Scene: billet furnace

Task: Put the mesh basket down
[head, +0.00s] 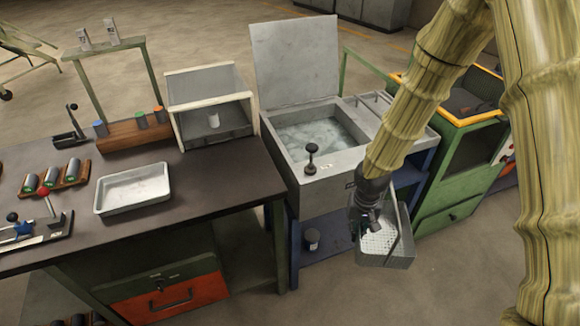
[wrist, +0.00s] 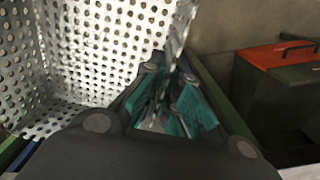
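The mesh basket (head: 385,250) is a metal box with a perforated bottom. In the head view it hangs below my gripper (head: 367,214), in front of the grey tank's right part and above the floor. In the wrist view the basket's perforated sheet (wrist: 100,45) fills the upper left. There my gripper's teal-padded fingers (wrist: 176,105) are closed around a thin metal strip of the basket. My gripper hides part of the basket's near side in the head view.
A grey tank (head: 285,165) with cloudy liquid and a raised lid (head: 294,60) stands on a blue frame. A dark bench (head: 200,200) at left carries a shallow tray (head: 133,189) and a clear-sided box (head: 211,104). A green machine (head: 455,150) stands at right.

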